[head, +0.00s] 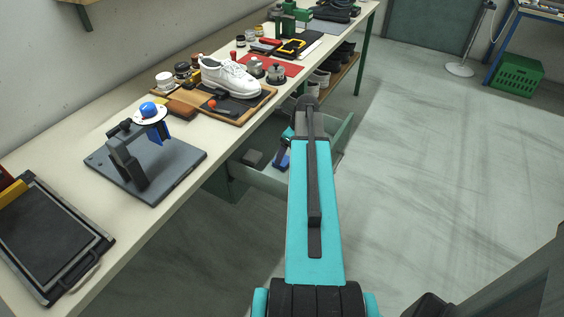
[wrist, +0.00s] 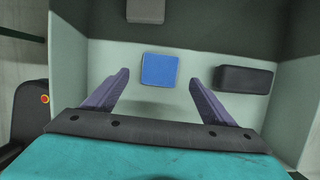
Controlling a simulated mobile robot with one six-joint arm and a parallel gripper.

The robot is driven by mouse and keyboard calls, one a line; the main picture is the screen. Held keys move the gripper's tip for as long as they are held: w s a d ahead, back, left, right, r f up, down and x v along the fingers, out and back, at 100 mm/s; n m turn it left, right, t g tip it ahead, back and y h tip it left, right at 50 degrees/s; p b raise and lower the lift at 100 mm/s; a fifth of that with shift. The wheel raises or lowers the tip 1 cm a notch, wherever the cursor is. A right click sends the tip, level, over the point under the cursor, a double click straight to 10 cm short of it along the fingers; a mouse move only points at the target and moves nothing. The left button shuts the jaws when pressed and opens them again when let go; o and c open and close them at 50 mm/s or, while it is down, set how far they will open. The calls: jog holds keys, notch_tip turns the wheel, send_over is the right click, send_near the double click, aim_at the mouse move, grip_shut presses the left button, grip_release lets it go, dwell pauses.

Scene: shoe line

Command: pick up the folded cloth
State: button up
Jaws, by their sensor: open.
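The folded cloth (wrist: 160,70) is a small blue square lying flat on the floor of a pale green drawer (wrist: 110,57). My gripper (wrist: 158,79) is open and empty, with its two purple-grey fingers spread wide. In the wrist view the cloth shows between the fingertips, with clear space on both sides. The fingers do not visibly touch it; how high they are above it I cannot tell. In the head view the cloth (head: 283,161) is a small blue patch beside my arm, which hides much of the drawer and gripper.
A dark oblong block (wrist: 243,80) lies close to the right finger. A grey block (wrist: 145,11) lies farther off at the top. The drawer walls stand on both sides. In the head view, the workbench (head: 185,217) above the drawer holds a white shoe (head: 230,77) and tools.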

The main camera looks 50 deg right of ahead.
aim_at(284, 160)
jog(key=shift+p+x, duration=0.55)
jog(key=shift+x, duration=2)
jog(key=shift+d, duration=0.1)
jog(key=c, duration=1.1)
